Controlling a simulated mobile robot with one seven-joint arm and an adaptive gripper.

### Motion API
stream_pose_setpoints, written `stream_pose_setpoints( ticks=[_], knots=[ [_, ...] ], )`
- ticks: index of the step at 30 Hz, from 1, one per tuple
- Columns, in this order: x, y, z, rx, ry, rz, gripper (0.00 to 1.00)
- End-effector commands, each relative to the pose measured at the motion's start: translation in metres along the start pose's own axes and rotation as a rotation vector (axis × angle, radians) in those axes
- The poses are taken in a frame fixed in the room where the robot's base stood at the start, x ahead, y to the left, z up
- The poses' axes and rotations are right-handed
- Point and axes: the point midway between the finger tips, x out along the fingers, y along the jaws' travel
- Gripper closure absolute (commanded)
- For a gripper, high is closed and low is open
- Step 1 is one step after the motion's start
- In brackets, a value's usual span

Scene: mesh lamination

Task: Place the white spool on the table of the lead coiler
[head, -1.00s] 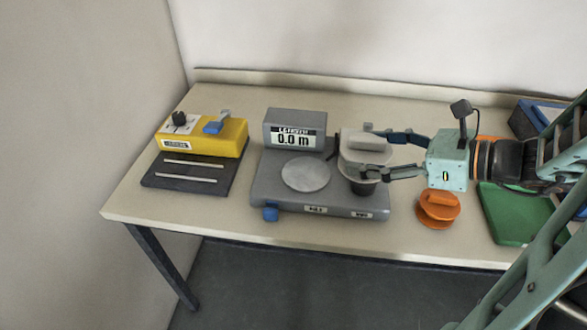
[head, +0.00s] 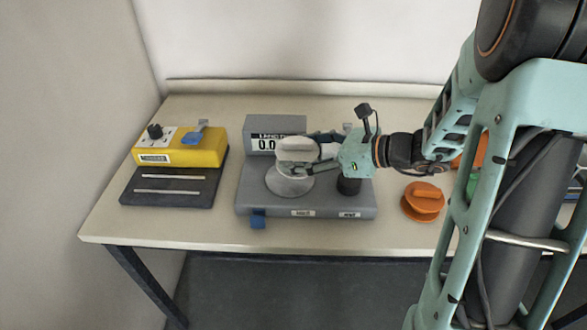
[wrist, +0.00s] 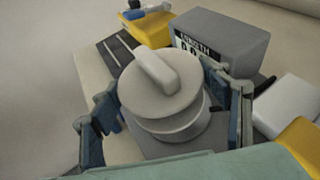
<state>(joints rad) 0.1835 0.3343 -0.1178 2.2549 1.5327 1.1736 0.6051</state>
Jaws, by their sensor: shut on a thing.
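The white spool (head: 297,147) is gripped by its sides between the fingers of my gripper (head: 303,158). In the wrist view, the spool (wrist: 160,92) shows a round top flange with a bar-shaped handle and a lower flange beneath. The lead coiler (head: 335,198) is a grey machine with a length display. Its round table (head: 289,184) is a light grey disc, partly hidden behind the spool and a finger. The spool appears upright over the rear part of the disc; the exact gap beneath it is hard to tell.
A yellow device (head: 184,149) with a dark plate stands at the left of the bench. A black post (head: 348,186) stands on the coiler, right of the disc. An orange spool (head: 423,203) sits right of the coiler. My arm covers the bench's right side.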

Motion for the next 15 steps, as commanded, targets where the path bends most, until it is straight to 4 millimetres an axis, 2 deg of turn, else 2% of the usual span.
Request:
stream_pose_setpoints(
  ticks=[3, 11, 15],
  knots=[
    [0.016, -0.003, -0.009, -0.001, 0.000, 0.001, 0.57],
    [0.033, -0.006, -0.018, -0.001, 0.000, 0.003, 0.57],
    [0.041, -0.007, -0.040, 0.003, 0.001, 0.001, 0.57]
  ],
)
